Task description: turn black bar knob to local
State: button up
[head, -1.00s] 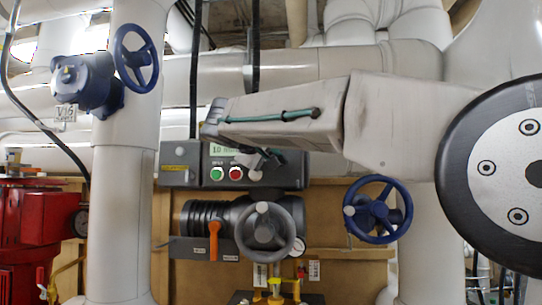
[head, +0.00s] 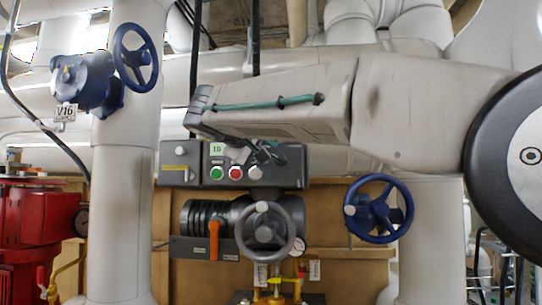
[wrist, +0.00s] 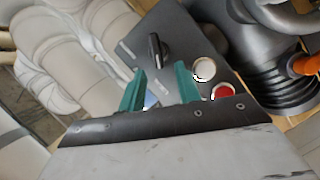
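The black bar knob (wrist: 157,50) sits on the dark face of the control box (wrist: 178,35) in the wrist view, its bar roughly along the picture's vertical. My gripper (wrist: 160,88) is open, with its two teal fingers apart and nothing between them. The knob lies beyond the fingertips, apart from them. In the head view the control box (head: 212,175) is partly covered by my arm, and my gripper is just in front of its right part. I cannot make out the knob there. Any position words by the knob are too small to read.
The box carries a green button (head: 217,173), a red button (head: 235,173) and a white button (head: 254,173). Below is a grey handwheel (head: 264,228) with an orange lever (head: 213,239). A blue handwheel (head: 378,208) stands right, another (head: 135,57) upper left.

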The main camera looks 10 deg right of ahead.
jog(key=v, duration=0.2)
jog(key=shift+s+a, duration=0.25)
jog(key=shift+s, duration=0.1)
